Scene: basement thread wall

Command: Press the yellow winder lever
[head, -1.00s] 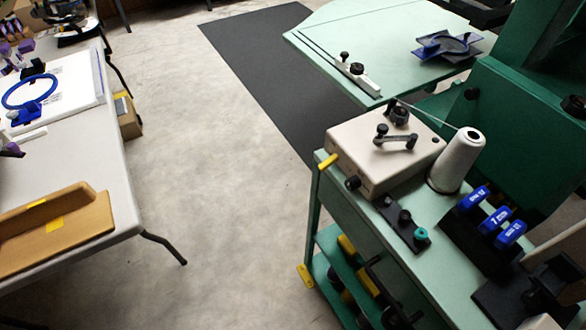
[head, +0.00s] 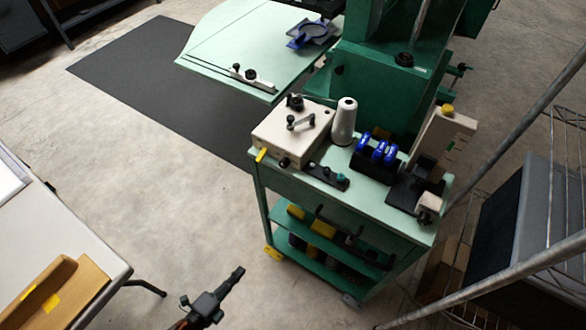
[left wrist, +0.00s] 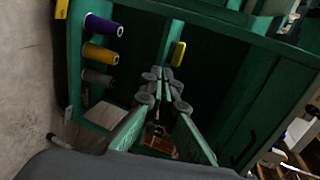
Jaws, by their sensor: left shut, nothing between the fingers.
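The yellow winder lever (head: 261,155) sticks out from the front left side of the beige winder box (head: 292,134), on top of the green cart (head: 300,186). My left gripper (head: 238,272) is shut and empty. In the head view it appears low in the picture, below and left of the lever and apart from it. In the left wrist view, the closed fingers (left wrist: 167,75) point at the green cart frame with its spools. A small yellow piece (left wrist: 178,53) shows just beyond the fingertips; I cannot tell whether it is the lever. My right gripper is not in view.
A white thread cone (head: 344,122) and blue-topped parts (head: 377,150) stand beside the winder. A white table (head: 60,230) with a tan tray (head: 62,292) is at left. Grey metal poles (head: 520,275) cross at right. Floor left of the cart is clear.

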